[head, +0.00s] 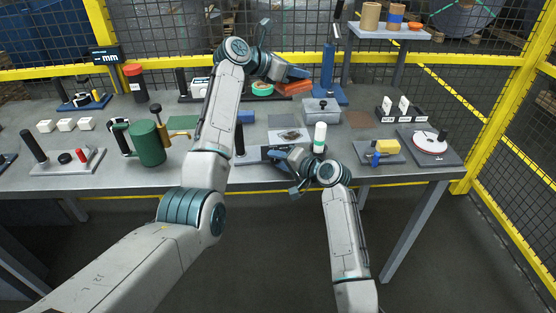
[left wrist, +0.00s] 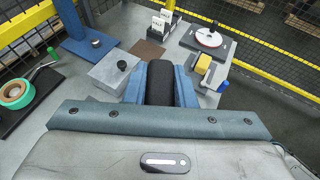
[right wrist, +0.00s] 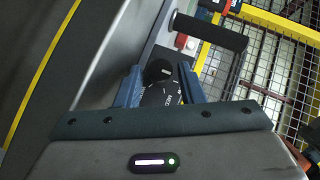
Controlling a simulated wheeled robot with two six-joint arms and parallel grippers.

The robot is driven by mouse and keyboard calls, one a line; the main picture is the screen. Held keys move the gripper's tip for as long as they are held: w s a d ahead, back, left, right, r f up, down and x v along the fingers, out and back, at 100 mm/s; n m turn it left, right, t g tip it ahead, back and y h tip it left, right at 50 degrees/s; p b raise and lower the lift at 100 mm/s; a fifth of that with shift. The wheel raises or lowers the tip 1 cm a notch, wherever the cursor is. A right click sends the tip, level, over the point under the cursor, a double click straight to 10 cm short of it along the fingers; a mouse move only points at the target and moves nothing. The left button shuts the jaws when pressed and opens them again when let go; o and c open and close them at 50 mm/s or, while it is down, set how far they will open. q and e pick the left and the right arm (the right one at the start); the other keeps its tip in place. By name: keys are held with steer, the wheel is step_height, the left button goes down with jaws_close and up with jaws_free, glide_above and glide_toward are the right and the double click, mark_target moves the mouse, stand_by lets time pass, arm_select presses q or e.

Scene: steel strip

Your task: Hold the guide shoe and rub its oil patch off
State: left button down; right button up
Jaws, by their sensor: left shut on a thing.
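My left gripper (head: 297,72) is at the back of the bench near the orange pieces. In the left wrist view it is shut on a black rounded block (left wrist: 160,84), which hides what lies beneath. A small dark piece (head: 290,135) lies on a pale mat at the bench's middle. I cannot tell whether it or the black block is the guide shoe, and no oil patch is clear. My right gripper (head: 278,158) is low at the front edge. In the right wrist view its fingers stand apart, with a black knob (right wrist: 158,72) on a marked dial between or beyond them.
A white bottle with a green band (head: 319,138) stands beside my right gripper. A grey box with a black knob (head: 321,112) and a blue stand (head: 328,75) are behind it. A yellow block (head: 386,147) and a white disc (head: 428,142) are at the right. A green cylinder (head: 149,145) stands left.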

steer(key=shift+w+a+f, duration=0.15)
steer(key=shift+w+a, duration=0.15)
steer(key=shift+c, duration=0.2)
jaws_close()
steer(key=shift+s+f, duration=0.1)
steer(key=shift+f, duration=0.15)
stand_by(0.9)
